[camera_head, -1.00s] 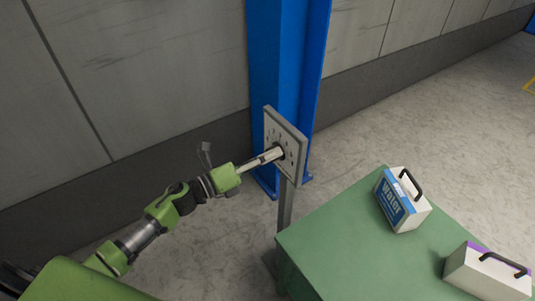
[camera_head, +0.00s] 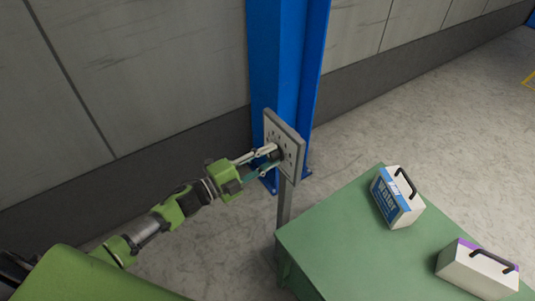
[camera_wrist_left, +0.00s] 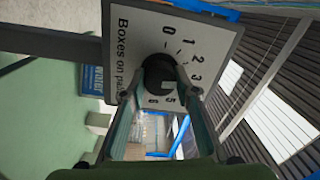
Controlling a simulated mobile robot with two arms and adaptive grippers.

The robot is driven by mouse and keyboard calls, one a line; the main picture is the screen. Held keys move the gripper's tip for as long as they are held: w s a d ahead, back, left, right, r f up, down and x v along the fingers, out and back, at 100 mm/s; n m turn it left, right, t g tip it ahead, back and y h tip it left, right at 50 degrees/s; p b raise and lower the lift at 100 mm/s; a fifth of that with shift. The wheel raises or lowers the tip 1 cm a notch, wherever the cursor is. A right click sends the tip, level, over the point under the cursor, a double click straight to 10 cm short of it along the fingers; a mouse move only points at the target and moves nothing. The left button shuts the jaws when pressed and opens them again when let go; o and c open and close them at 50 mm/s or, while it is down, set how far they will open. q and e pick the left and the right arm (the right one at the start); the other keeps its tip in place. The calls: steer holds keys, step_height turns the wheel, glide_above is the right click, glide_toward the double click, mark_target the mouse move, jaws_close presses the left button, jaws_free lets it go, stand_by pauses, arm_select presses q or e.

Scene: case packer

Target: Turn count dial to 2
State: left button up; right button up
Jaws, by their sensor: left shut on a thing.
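The count dial is a black knob (camera_wrist_left: 158,70) on a pale square panel (camera_head: 287,133). In the left wrist view the panel (camera_wrist_left: 215,42) bears numbers around the knob, with 0, 1, 2, 3, 5 and 6 readable, and the words "Boxes on" followed by a partly covered word. My left gripper (camera_head: 273,157) reaches the panel from the left and is shut on the knob, one finger on each side. In the left wrist view the fingers (camera_wrist_left: 160,82) flank the knob and cover part of the scale. I cannot tell which number the knob points to. My right gripper is not in view.
The panel stands on a grey post (camera_head: 284,205) before a blue column (camera_head: 282,60) and a grey wall. A green table (camera_head: 340,235) at right carries a blue-and-white box (camera_head: 398,198) and a white-and-purple box (camera_head: 475,272), both with black handles. The floor behind is clear.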

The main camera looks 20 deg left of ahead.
arm_select(q)
steer(key=shift+w+r+n+p, duration=0.15)
steer(key=shift+n+p, duration=0.25)
steer(key=shift+n, duration=0.7)
steer(key=shift+r+n+p, duration=0.15)
steer(key=shift+n+p, duration=0.2)
steer(key=shift+n, duration=0.75)
steer(key=o, duration=1)
steer(key=shift+o, duration=0.5)
steer(key=shift+d+f, duration=0.1)
steer(key=shift+f, duration=0.05)
steer(key=shift+f, duration=0.1)
steer(key=v, duration=1.2)
steer(key=shift+d, duration=0.1)
